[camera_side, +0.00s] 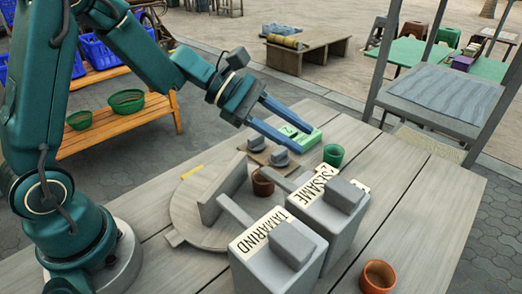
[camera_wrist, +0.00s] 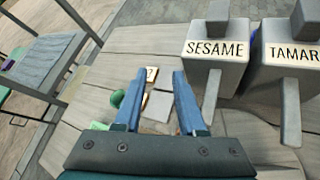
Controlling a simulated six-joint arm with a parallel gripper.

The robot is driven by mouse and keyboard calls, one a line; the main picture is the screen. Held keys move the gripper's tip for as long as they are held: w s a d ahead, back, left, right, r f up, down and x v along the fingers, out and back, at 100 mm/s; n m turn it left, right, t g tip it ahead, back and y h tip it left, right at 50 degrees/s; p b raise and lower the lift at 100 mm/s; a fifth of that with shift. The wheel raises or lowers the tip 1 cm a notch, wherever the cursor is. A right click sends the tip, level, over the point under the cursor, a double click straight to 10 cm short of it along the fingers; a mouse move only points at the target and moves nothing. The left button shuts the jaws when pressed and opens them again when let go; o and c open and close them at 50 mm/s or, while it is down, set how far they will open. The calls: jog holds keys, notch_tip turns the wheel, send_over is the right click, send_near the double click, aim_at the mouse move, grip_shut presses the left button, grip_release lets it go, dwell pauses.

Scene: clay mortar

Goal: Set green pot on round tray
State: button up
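The green pot (camera_side: 333,155) stands upright on the table, just right of my gripper's fingertips in the side view. In the wrist view it shows just outside my left finger (camera_wrist: 117,98). The round tray (camera_side: 186,212) is a flat grey wooden disc on the table, nearer my base and partly hidden by grey parts above it. My gripper (camera_side: 303,138) has its two blue fingers apart, pointing down over the table. No held object is seen between the fingertips in the wrist view (camera_wrist: 160,72).
Grey boxes labelled SESAME (camera_side: 325,222) and TAMARIND (camera_side: 279,262), with long handles, stand between tray and table edge. A brown pot (camera_side: 263,182) is by the tray; an orange pot (camera_side: 378,277) is at front right. A green block (camera_side: 309,138) lies near my fingers.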

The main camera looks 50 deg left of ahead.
jog(key=s+d+r+m+g+y, duration=0.1)
jog(key=s+m+g+y, duration=0.1)
jog(key=s+m, duration=0.45)
jog(key=s+d+r+m+g+y, duration=0.1)
jog(key=s+r+m+g+y, duration=0.1)
jog(key=s+m, duration=0.4)
jog(key=s+a+f+m+t+y, duration=0.1)
jog(key=s+a+m+t+y, duration=0.2)
jog(key=s+a+m+y, duration=0.3)
jog(key=a, duration=0.2)
jog(key=shift+s+a+f, duration=0.15)
jog(key=shift+s+a, duration=0.1)
jog(key=shift+a, duration=0.05)
jog(key=o, duration=0.4)
jog(key=shift+s+a, duration=0.1)
jog(key=shift+a, duration=0.25)
jog(key=shift+c, duration=0.2)
jog(key=o, duration=0.5)
jog(key=shift+a+y, duration=0.2)
jog(key=shift+y, duration=0.1)
jog(key=shift+m, duration=0.25)
